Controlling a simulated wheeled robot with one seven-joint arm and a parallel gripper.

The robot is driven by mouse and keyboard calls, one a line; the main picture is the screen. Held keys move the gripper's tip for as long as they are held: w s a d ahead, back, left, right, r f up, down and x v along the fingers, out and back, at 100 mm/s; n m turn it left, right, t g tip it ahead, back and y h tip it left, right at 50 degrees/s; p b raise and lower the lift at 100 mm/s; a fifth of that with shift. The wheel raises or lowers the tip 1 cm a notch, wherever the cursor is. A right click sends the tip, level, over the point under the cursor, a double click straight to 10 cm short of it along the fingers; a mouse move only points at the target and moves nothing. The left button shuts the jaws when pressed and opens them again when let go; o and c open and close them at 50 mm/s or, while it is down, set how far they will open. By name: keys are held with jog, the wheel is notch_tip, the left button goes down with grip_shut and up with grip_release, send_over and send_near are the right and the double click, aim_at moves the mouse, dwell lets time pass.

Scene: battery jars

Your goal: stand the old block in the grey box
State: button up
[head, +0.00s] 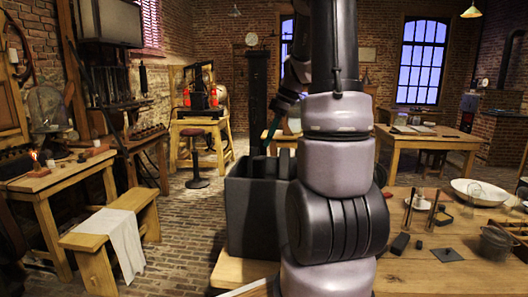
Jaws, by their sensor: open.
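The grey box (252,215) stands left of my arm in the head view, tall and dark grey with an open top. My arm hides its right part. My gripper (272,140) is small and partly hidden behind my arm, above the box's opening. It is open. Dark upright shapes (265,166) show inside the box's opening; I cannot tell whether one is the old block. A small dark block (400,243) lies on the table at the right, and I cannot tell whether it is the old block.
The wooden table (420,276) at the right bears a white bowl (478,191), a flat dark plate (447,255), a round dark pot (496,242) and upright rods. A bench with a white cloth (124,238) stands at the left. Brick floor lies open between bench and box.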

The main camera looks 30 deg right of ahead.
jog(key=s+a+r+m+t+h, duration=0.1)
jog(key=s+a+r+m, duration=0.55)
jog(key=a+r, duration=0.2)
jog(key=s+a+r+m+t, duration=0.2)
jog(key=s+a+m, duration=0.5)
jog(key=s, duration=0.4)
jog(key=shift+s+a+r+m+t+h, duration=0.15)
jog(key=shift+a+r+m+t+h, duration=0.25)
jog(key=shift+m+t, duration=0.35)
